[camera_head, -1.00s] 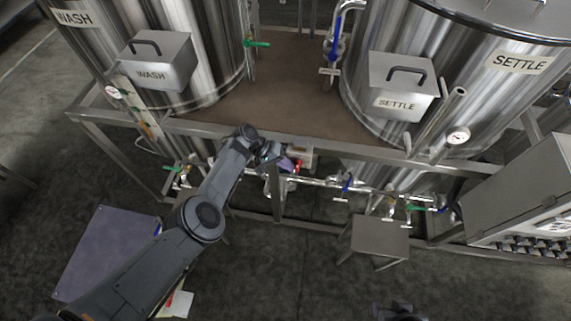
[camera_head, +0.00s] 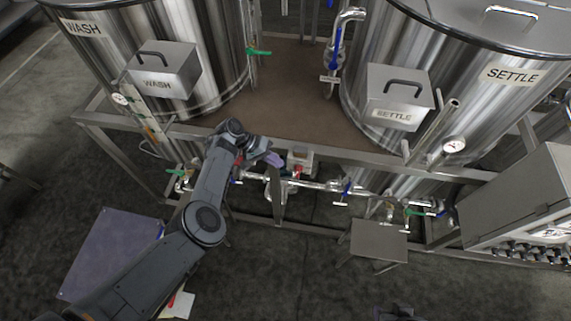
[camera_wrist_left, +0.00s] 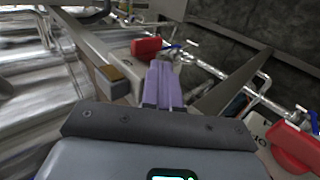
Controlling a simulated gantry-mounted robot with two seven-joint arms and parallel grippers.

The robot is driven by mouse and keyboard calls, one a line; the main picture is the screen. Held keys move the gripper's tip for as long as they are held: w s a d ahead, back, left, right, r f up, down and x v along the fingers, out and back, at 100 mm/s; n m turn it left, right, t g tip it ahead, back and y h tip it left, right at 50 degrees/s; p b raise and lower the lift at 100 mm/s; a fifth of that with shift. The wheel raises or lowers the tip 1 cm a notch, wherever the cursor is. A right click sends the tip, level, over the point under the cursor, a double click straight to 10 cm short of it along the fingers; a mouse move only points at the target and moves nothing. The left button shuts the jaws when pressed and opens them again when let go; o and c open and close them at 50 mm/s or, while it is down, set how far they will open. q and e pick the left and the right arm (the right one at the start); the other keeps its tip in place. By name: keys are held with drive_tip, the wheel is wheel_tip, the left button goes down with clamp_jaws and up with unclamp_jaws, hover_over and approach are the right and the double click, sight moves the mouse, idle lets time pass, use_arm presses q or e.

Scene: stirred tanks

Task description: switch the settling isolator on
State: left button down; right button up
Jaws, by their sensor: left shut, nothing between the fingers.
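My left gripper (camera_head: 274,160) has purple fingers and is shut and empty. It is beside the frame rail, left of a small box with a red handle (camera_head: 298,172), with a small gap between them. The red handle (camera_wrist_left: 146,47) also shows beyond the fingertips (camera_wrist_left: 162,85) in the left wrist view. A second red handle (camera_wrist_left: 295,148) sits on a pale plate at the lower right there. No label naming the settling isolator is readable, and the handle positions are unclear. A dark shape (camera_head: 395,312) at the bottom edge may be my right gripper.
The WASH tank (camera_head: 205,60) and SETTLE tank (camera_head: 450,70) stand on a steel frame (camera_head: 350,157). Pipes with blue and green valve handles run below the rail. A small step (camera_head: 379,240) and a control cabinet (camera_head: 525,200) are at the right.

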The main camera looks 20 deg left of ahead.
use_arm(q)
drive_tip(key=shift+v, duration=2.05)
drive_tip(key=shift+a+f, duration=0.15)
drive_tip(key=shift+f, duration=0.05)
